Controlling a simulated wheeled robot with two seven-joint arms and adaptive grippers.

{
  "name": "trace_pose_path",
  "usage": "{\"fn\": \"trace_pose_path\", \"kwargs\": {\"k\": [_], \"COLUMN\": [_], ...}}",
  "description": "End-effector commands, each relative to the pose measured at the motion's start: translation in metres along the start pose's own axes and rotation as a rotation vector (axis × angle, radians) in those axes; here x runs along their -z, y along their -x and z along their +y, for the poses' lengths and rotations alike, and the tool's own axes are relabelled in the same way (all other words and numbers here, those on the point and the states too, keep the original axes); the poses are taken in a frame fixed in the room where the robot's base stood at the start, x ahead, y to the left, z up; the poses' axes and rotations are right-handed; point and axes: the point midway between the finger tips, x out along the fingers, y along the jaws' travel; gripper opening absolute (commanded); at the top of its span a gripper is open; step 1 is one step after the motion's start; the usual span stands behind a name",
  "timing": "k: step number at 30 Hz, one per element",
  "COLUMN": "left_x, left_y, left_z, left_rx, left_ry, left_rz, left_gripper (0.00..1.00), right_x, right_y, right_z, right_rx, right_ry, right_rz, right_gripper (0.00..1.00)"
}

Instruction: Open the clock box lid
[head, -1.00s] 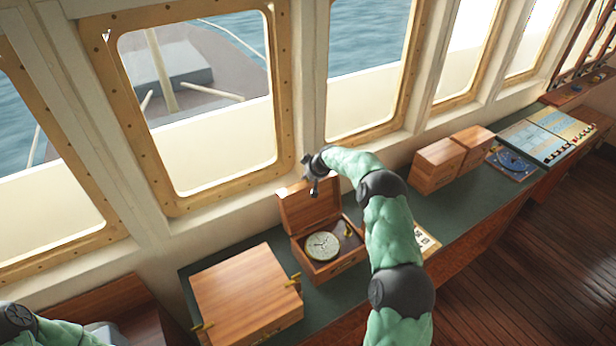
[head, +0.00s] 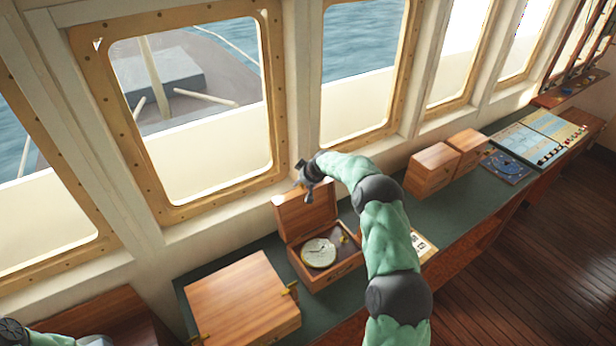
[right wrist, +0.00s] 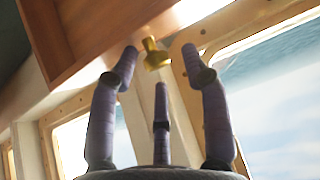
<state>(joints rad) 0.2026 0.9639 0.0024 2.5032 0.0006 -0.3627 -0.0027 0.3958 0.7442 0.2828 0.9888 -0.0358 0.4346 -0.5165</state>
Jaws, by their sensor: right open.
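The clock box (head: 335,272) sits on the green counter. Its wooden lid (head: 308,214) stands raised at the back, open, and a round pale clock face (head: 319,252) shows inside. My right gripper (head: 303,182) is at the lid's upper edge, with its fingers spread. In the right wrist view, the open fingers (right wrist: 160,62) point at a brass catch (right wrist: 155,53) on the lid's edge (right wrist: 100,45). The catch lies around the gap between the fingertips, and I see no grip on it. My left gripper is out of view; only part of that arm shows at lower left.
A larger wooden box (head: 243,295) with brass catches stands left of the clock box. Two smaller wooden boxes (head: 432,168) and charts or panels (head: 540,137) lie to the right. Window frames (head: 277,90) rise close behind the lid. Some counter (head: 455,205) is bare.

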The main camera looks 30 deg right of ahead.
Motion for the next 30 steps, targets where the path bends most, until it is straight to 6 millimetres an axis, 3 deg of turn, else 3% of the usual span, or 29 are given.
{"fn": "trace_pose_path", "kwargs": {"k": [19, 30], "left_x": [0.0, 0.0], "left_y": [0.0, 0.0], "left_z": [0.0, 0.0], "left_rx": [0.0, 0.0], "left_ry": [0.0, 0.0], "left_rz": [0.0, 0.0], "left_gripper": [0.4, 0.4], "right_x": [0.002, 0.001], "right_y": [0.099, 0.116], "right_z": [0.001, 0.0], "right_rx": [-0.002, -0.002], "right_ry": [0.001, 0.001], "right_rz": [0.007, 0.006], "right_gripper": [0.48, 0.48]}}
